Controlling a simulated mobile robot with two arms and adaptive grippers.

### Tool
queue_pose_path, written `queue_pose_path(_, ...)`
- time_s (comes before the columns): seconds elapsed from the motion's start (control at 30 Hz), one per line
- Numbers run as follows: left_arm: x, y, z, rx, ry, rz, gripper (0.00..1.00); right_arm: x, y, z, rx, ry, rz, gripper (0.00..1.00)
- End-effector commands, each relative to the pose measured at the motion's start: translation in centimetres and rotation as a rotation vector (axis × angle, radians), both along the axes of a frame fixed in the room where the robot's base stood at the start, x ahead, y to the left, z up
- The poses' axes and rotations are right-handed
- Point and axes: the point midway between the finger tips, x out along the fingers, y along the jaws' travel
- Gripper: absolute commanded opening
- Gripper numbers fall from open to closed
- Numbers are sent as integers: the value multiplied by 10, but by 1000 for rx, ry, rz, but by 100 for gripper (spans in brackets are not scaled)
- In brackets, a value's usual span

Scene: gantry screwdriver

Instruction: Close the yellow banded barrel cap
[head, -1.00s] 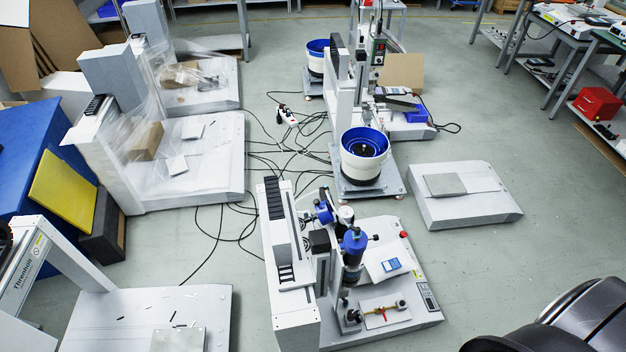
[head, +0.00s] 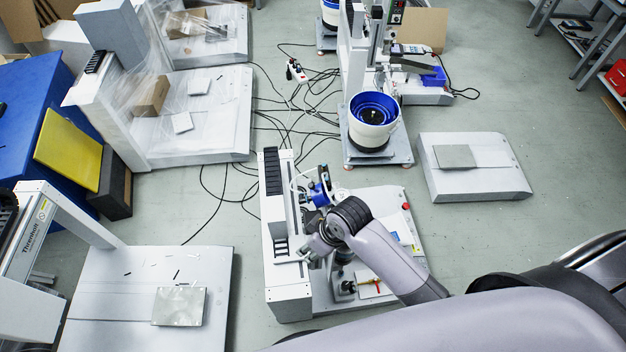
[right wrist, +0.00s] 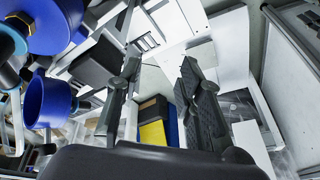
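The gantry screwdriver (head: 290,285) stands in the lower middle of the head view. My right gripper (head: 312,252) is at its column, and my arm and wrist cover much of the machine. In the right wrist view my right gripper (right wrist: 160,68) is open, with nothing between its fingers. A blue cup-shaped part (right wrist: 48,103) and another blue part (right wrist: 50,22) lie left of the fingers there. A blue part (head: 319,193) also shows beyond my wrist in the head view. I cannot make out a yellow band or tell which part is the barrel cap. My left gripper is not in view.
A small fixture with a red and yellow piece (head: 368,287) sits on the machine's base, close to my forearm. A white bowl feeder with blue inside (head: 373,118) stands behind. Cables (head: 240,185) lie on the floor to the left.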

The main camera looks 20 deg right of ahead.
Motion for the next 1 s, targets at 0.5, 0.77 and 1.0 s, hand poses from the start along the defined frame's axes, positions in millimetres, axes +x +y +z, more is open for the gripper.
queue_pose_path(0.5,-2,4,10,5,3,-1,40,112,24,120,-148,34,789,34)
queue_pose_path(0.77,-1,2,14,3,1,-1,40,150,-22,196,-267,130,1029,34)
queue_pose_path(1.0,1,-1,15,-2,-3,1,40,158,-40,223,-294,170,1091,34)
